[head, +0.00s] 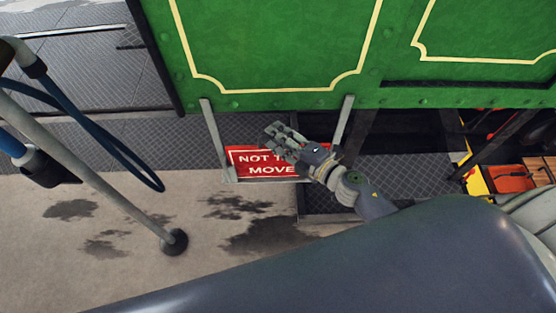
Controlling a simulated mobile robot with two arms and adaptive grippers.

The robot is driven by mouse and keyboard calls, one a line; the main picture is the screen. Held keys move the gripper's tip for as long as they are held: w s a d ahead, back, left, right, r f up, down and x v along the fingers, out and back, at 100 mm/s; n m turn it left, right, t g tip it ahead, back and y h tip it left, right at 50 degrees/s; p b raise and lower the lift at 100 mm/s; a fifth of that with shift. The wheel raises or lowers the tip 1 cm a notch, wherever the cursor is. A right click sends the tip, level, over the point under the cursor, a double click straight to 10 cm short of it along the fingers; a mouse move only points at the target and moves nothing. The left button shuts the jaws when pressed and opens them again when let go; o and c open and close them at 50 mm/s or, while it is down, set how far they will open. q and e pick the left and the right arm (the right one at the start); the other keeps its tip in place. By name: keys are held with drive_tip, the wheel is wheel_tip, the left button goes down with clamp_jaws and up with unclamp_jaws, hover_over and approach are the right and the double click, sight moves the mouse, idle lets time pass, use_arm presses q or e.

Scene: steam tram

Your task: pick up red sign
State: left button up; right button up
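A red sign (248,168) with white letters reading in part "NOT T… MOVE" sits in a grey metal bracket (214,140) under the green tram side (275,50). My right gripper (273,136) is in front of the sign's upper middle and right part and hides some of its letters. Its fingers point up and left and look spread apart, with nothing seen between them. I cannot tell whether it touches the sign. My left gripper is not in view; only a dark part with a blue band shows at the left edge.
A grey pole (120,200) with a round foot stands at the left, with a blue hose (110,140) beside it. Metal tread plates (75,60) lie at the upper left. A yellow box with orange items (510,178) is at the right. Stained concrete in front is mostly clear.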

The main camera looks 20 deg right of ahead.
drive_tip(key=shift+w+a+f, duration=0.1)
drive_tip(key=shift+w+a, duration=0.15)
drive_tip(key=shift+w, duration=0.2)
clamp_jaws()
